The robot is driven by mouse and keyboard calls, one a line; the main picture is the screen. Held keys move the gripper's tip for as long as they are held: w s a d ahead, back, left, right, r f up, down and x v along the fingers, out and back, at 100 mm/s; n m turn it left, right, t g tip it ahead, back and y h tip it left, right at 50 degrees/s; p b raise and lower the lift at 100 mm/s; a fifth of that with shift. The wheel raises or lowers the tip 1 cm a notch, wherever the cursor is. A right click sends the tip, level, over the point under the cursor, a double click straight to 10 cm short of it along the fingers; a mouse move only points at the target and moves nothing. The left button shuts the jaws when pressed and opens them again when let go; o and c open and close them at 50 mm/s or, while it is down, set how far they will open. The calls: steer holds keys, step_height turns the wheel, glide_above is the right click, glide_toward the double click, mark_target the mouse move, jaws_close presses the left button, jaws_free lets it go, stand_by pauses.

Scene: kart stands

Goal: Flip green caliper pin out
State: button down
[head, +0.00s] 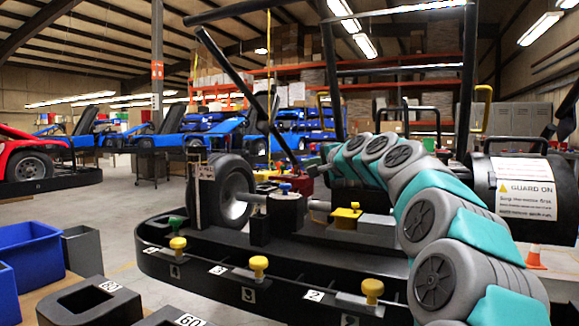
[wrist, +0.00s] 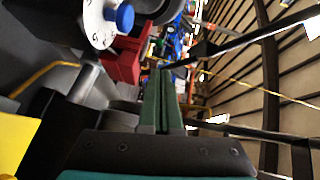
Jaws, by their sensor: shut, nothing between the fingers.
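A small green knob (head: 177,225) stands upright at the left end of the kart's black side rail, near the black wheel (head: 222,192). It is the only green pin-like part I can make out. I cannot make out a green pin in the wrist view. My gripper (wrist: 166,78) shows in the wrist view with its two dark green fingers together and nothing between them. In the head view my arm arches up from the lower right, and its far end is hard to make out among the kart parts. The gripper is apart from the green knob.
Several yellow knobs (head: 259,264) line the numbered rail. A blue knob on a pale dial (wrist: 122,17) and a red box (wrist: 124,62) are close to my gripper. Black frame bars (head: 330,80) rise around the kart. A guarded drum (head: 510,190) is at right, blue bins (head: 30,250) at left.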

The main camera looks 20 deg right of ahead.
mark_target(292, 178)
steer(key=w, duration=0.5)
steer(key=w+a+f+p, duration=0.1)
steer(key=w, duration=0.2)
steer(key=shift+w+f, duration=0.1)
steer(key=shift+w, duration=0.15)
steer(key=shift+w+a+f, duration=0.2)
steer(key=shift+w, duration=0.5)
